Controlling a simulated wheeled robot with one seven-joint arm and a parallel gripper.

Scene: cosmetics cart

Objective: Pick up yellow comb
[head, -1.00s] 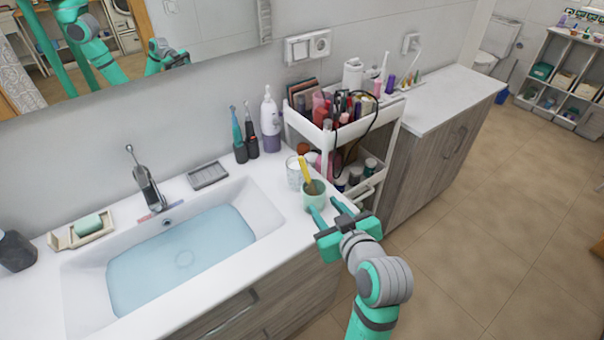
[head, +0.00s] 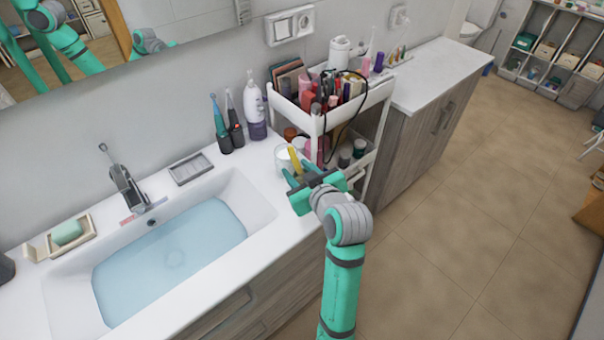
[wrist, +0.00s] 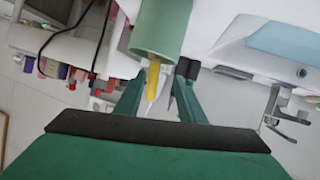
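The yellow comb (head: 295,160) stands tilted in the green cup by the sink's right end. The comb also shows in the wrist view (wrist: 153,76), sticking out of the green cup (wrist: 162,28). My gripper (head: 299,173) is at the cup. In the wrist view, my gripper (wrist: 160,88) has its fingers apart, one on each side of the comb in the picture. I see no grip on the comb, and whether a finger touches it is unclear. In the head view my gripper mostly hides the cup.
A clear glass (head: 283,158) stands close behind the comb. The white cart (head: 322,125), loaded with cosmetics and a black cable, is just right. Electric toothbrushes (head: 228,125) and a purple-white bottle (head: 255,108) stand behind. The water-filled sink (head: 170,250) lies left.

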